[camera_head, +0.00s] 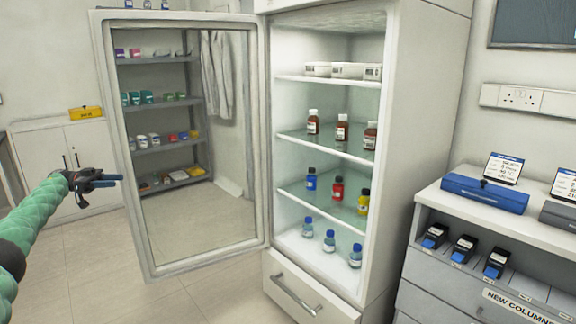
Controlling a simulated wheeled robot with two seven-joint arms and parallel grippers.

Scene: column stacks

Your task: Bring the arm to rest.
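My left arm, green and segmented, comes in from the left edge. Its dark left gripper (104,181) points right, in front of the open glass door (190,150) of the tall white cabinet. I see no object held in it. Its fingers are small and seen from the side, so their opening is unclear. My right arm and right gripper are out of view.
The open cabinet (430,120) holds brown, coloured and clear bottles on glass shelves, with white boxes above. A counter (440,195) at right carries blue and grey cases; dark-blue items sit in its front tray. A yellow box (85,112) tops a low cupboard. Floor is clear.

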